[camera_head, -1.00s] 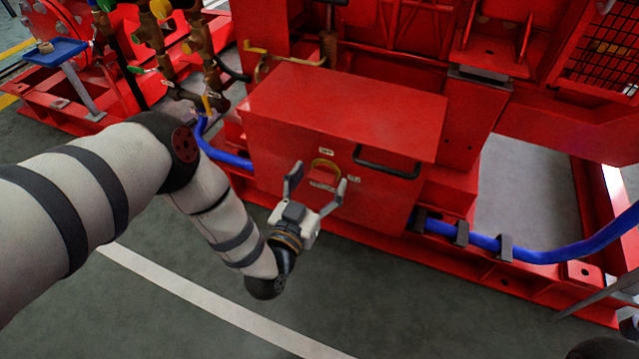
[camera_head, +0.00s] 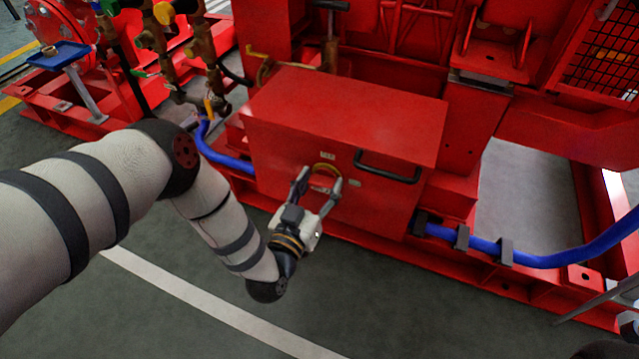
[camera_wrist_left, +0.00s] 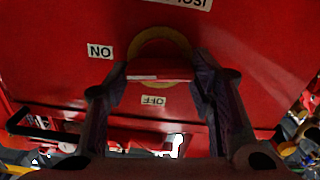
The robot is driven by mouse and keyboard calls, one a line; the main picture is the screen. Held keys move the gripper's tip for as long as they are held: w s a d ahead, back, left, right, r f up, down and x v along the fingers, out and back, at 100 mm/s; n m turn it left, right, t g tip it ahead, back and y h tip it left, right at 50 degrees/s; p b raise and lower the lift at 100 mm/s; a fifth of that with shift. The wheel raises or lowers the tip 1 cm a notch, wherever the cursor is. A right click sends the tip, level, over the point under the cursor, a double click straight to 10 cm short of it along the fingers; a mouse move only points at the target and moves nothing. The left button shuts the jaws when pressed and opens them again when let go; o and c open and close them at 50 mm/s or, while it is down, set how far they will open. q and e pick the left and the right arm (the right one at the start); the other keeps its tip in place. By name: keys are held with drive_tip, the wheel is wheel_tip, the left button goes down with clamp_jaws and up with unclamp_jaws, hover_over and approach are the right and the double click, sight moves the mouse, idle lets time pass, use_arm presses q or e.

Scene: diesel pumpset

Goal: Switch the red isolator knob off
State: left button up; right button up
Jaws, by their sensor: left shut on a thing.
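The red isolator knob (camera_wrist_left: 172,73) sits on the front of a red box (camera_head: 345,115), in front of a yellow ring (camera_wrist_left: 160,42). My left gripper (camera_head: 320,180) is shut on the knob, with one finger on each side, as the left wrist view (camera_wrist_left: 160,80) shows. The OFF label (camera_wrist_left: 153,100) lies below the knob in that upside-down view. In the head view the fingers hide most of the knob. My right gripper is not in view.
A black handle (camera_head: 388,167) juts from the box front, right of the knob. Blue hoses (camera_head: 560,254) run along the red base frame on both sides. Brass valves and pipes (camera_head: 205,50) stand at the left. The floor in front is clear.

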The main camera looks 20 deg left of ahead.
use_arm(q)
drive_tip(key=n, duration=0.4)
drive_tip(key=shift+a, duration=0.1)
drive_tip(key=n, duration=0.4)
drive_tip(key=shift+f+p, duration=0.15)
drive_tip(key=shift+p, duration=0.15)
drive_tip(key=n, duration=0.3)
drive_tip(key=shift+n, duration=0.3)
drive_tip(key=shift+f+n+b, duration=0.15)
drive_tip(key=shift+n+b, duration=0.2)
drive_tip(key=shift+n, duration=1.55)
drive_tip(key=o, duration=1.2)
drive_tip(key=shift+c, duration=0.2)
